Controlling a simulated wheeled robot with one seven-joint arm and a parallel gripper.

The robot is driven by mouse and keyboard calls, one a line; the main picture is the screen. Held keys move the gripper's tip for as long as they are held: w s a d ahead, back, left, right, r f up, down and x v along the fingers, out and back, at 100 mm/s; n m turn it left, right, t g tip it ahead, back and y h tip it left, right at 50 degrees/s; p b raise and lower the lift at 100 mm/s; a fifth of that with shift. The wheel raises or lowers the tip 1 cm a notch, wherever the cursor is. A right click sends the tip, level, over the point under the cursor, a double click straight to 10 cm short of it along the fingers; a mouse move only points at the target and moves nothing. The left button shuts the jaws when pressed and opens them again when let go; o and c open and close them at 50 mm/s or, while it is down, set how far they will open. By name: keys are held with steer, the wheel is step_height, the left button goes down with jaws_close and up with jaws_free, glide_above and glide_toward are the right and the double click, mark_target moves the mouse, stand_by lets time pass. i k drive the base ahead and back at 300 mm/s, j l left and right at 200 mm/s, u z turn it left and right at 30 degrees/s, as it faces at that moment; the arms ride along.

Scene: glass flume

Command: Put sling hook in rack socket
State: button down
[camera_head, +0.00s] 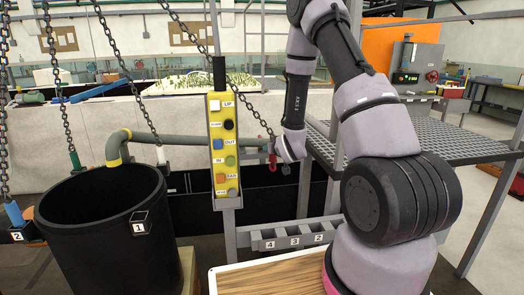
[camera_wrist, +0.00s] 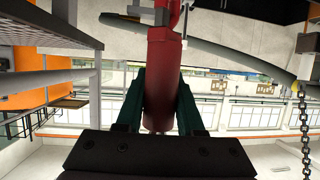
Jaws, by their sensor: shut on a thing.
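My gripper (camera_wrist: 160,105) is shut on the red sling hook (camera_wrist: 160,75), whose thick red body sits between the two green fingers in the wrist view. In the head view the red hook (camera_head: 272,160) hangs at the lower end of a chain, beside my wrist and above the rack. The hook is apart from the rack.
A yellow button pendant (camera_head: 223,145) stands left of the hook. A black tub (camera_head: 100,230) is at the left, with green (camera_head: 75,160), white (camera_head: 161,156) and blue (camera_head: 14,214) chain ends near it. A grated platform (camera_head: 420,140) is at the right. A wooden board (camera_head: 270,276) lies below the rack.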

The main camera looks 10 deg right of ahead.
mark_target(315, 237)
steer(key=i+j+z, duration=0.1)
steer(key=j+z, duration=0.4)
steer(key=j, duration=0.15)
steer(key=j+z, duration=0.7)
steer(key=z, duration=0.2)
steer(key=k+j+z, duration=0.15)
steer(key=z, duration=0.2)
steer(key=k+j+z, duration=0.15)
steer(key=z, duration=0.25)
steer(key=k+j+z, duration=0.1)
steer(key=z, duration=0.25)
